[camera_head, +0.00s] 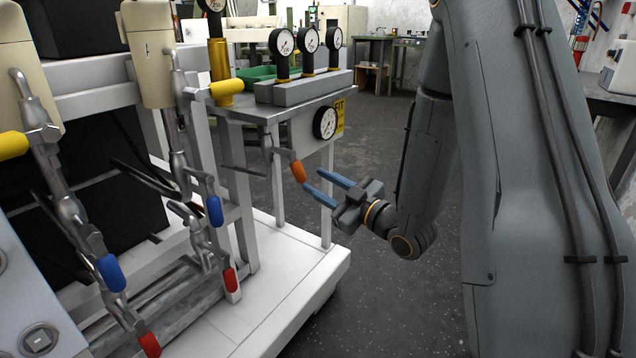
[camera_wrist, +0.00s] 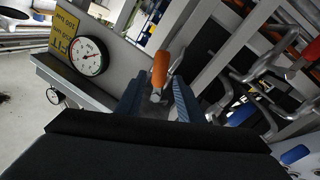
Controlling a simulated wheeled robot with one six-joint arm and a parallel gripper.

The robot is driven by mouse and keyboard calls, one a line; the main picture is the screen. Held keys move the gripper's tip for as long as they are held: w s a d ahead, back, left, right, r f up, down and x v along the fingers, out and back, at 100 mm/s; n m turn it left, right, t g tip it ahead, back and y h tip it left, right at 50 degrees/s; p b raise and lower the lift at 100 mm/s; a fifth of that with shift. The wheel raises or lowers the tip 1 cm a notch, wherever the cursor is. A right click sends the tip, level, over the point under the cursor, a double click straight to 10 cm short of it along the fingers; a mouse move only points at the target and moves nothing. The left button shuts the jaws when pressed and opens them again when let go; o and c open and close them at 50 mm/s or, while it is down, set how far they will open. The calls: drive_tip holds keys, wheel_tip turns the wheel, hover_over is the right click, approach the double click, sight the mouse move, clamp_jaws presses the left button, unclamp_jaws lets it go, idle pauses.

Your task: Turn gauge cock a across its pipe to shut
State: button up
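An orange-handled cock (camera_head: 298,171), which I take to be gauge cock a, sits on a thin grey pipe below the gauge bench. Its handle hangs at a slant, down and right in the head view. The letter on it cannot be read. My gripper (camera_head: 313,179) has two blue fingers spread apart, with its tips close to the handle. In the wrist view the orange handle (camera_wrist: 160,68) shows beyond and between the fingertips (camera_wrist: 158,92). I see no contact, and the exact gap cannot be told.
A round gauge (camera_head: 325,122) with a yellow sign is just above right of the cock; it also shows in the wrist view (camera_wrist: 89,56). Blue (camera_head: 215,210), red (camera_head: 231,280) and yellow (camera_head: 226,88) handles are on valves to the left.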

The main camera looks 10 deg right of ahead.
sight(299, 181)
drive_tip(key=shift+s+n, duration=0.15)
drive_tip(key=shift+n, duration=0.75)
drive_tip(key=c, duration=0.7)
drive_tip(key=n, duration=0.2)
drive_tip(key=s+n+g+y, duration=0.1)
drive_tip(key=n, duration=0.2)
drive_tip(key=n+b, duration=0.1)
drive_tip(key=n, duration=0.2)
drive_tip(key=shift+s+a+f+g+y, duration=0.1)
drive_tip(key=shift+s+f+g+y, duration=0.2)
drive_tip(key=shift+g+y, duration=0.1)
clamp_jaws()
drive_tip(key=shift+w+a+n+g+y+b, duration=0.4)
drive_tip(key=shift+w+a+n+b, duration=0.4)
drive_tip(key=shift+n, duration=1.15)
drive_tip(key=shift+w+a+n+g+y+b, duration=0.2)
drive_tip(key=shift+w+a+n+g+b, duration=0.6)
drive_tip(key=shift+n, duration=1.2)
drive_tip(key=shift+w+a+n+g+y+b, duration=0.25)
drive_tip(key=shift+w+a+n+b, duration=0.25)
drive_tip(key=shift+w+n, duration=1.05)
drive_tip(key=shift+s+a+n, duration=0.1)
drive_tip(key=shift+s+n, duration=0.3)
drive_tip(key=shift+n, duration=0.1)
